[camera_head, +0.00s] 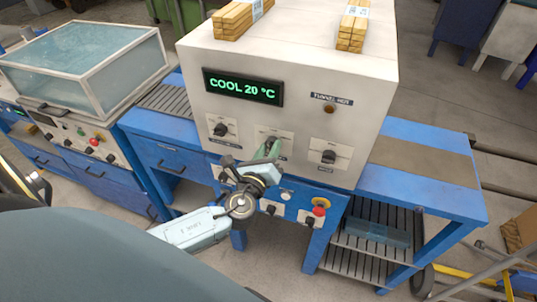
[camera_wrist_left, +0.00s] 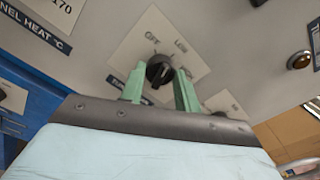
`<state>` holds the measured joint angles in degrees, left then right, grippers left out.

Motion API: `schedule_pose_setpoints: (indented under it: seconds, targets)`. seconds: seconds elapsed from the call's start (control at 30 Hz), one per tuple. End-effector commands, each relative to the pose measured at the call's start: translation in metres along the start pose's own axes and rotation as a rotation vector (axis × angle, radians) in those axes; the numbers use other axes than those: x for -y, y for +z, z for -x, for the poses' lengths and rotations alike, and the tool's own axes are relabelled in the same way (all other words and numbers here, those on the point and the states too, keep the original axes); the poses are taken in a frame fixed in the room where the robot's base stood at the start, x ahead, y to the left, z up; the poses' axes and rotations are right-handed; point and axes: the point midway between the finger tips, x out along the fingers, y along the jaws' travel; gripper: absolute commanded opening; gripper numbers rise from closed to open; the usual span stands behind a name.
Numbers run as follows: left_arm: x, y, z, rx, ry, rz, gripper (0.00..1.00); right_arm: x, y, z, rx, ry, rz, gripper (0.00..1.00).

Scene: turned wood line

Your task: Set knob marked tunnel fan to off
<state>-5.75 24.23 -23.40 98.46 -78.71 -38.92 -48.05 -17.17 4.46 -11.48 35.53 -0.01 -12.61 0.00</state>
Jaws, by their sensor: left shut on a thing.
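The knob (camera_wrist_left: 159,67) is black and sits on a pale plate (camera_wrist_left: 140,50) in the left wrist view. The plate reads OFF and LOW, with another mark at right partly hidden by a finger. The label below the knob is mostly covered, so its full name is not readable. My left gripper (camera_wrist_left: 161,76) has its green fingers on either side of the knob, shut on it. In the head view the left gripper (camera_head: 270,148) is at the middle plate (camera_head: 268,132) of the white machine, hiding that knob. The knob's pointer direction is unclear. My right gripper is not in view.
The white machine (camera_head: 295,55) shows COOL 20 °C on its display (camera_head: 243,87). Other knobs flank the middle one, at left (camera_head: 220,129) and right (camera_head: 329,157). A red button (camera_head: 319,211) is below right. Wood bundles (camera_head: 236,18) lie on top.

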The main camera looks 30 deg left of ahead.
Motion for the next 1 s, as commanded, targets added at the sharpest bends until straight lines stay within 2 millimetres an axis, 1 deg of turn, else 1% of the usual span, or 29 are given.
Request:
schedule_pose_setpoints:
  seconds: [0.03, 0.4, 0.7, 1.0]
  targets:
    - [-0.002, -0.003, 0.0, 0.002, 0.0, 0.048, 0.09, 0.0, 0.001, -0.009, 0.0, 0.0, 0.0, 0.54]
    - [-0.002, -0.002, 0.0, 0.003, 0.001, 0.394, 0.09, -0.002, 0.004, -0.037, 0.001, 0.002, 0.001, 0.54]
    - [-0.001, -0.001, 0.0, 0.002, 0.0, 0.61, 0.09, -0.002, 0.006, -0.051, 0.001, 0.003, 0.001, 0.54]
    - [-0.001, 0.001, 0.0, 0.003, 0.0, 0.719, 0.09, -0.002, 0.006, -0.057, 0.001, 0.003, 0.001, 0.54]
